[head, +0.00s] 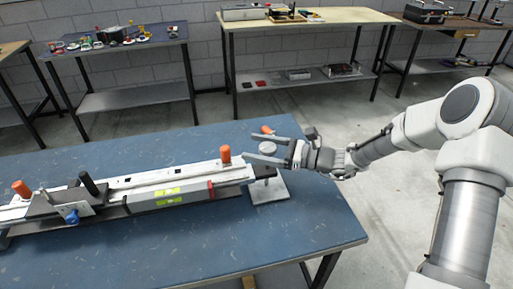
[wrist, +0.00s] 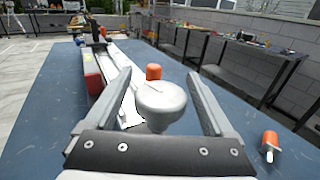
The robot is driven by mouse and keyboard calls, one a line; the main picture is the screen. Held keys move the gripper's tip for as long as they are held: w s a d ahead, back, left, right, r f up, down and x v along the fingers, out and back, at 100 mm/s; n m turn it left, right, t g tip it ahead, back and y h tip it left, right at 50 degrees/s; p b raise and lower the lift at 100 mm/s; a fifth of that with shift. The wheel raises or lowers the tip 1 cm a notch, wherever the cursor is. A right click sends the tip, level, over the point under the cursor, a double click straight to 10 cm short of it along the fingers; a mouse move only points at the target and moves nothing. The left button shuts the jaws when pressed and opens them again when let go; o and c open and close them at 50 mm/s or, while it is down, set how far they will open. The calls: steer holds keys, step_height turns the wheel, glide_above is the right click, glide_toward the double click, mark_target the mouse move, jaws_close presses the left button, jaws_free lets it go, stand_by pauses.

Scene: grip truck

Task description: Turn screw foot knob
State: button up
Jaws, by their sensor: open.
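The screw foot knob is a round grey disc (head: 267,148) at the right end of the long rail assembly (head: 150,184). It also shows in the wrist view (wrist: 161,98) as a wide rounded metal cap. My gripper (head: 247,146) is open and level, reaching from the right with one finger on each side of the knob. In the wrist view the fingers (wrist: 158,76) stand apart, with gaps visible between them and the knob. A light square foot plate (head: 268,190) lies on the table below. The stem under the knob is mostly hidden.
An orange upright handle (head: 225,153) stands on the rail just beyond the knob. An orange-handled tool (wrist: 270,142) lies on the blue table (head: 290,222) beside my gripper. The table's front right is clear. Other workbenches (head: 300,20) stand along the wall.

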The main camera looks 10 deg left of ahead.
steer(key=shift+a, duration=0.1)
steer(key=c, duration=1.3)
steer(key=shift+c, duration=0.2)
steer(key=shift+r+n+g, duration=0.1)
steer(key=shift+n+g, duration=0.2)
steer(key=shift+g, duration=0.1)
steer(key=shift+s+d+n+g+h+p, duration=0.1)
steer(key=shift+s+n+g+h+p, duration=0.35)
steer(key=shift+n+g, duration=1.05)
steer(key=shift+s+d+n+g+h+p, duration=0.15)
steer(key=shift+n+g+h, duration=0.6)
steer(key=shift+g, duration=1.35)
steer(key=shift+s+d+n+g+h+p, duration=0.1)
steer(key=shift+s+n+g+h+p, duration=0.25)
steer(key=shift+n+g, duration=1.25)
steer(key=shift+g, duration=0.3)
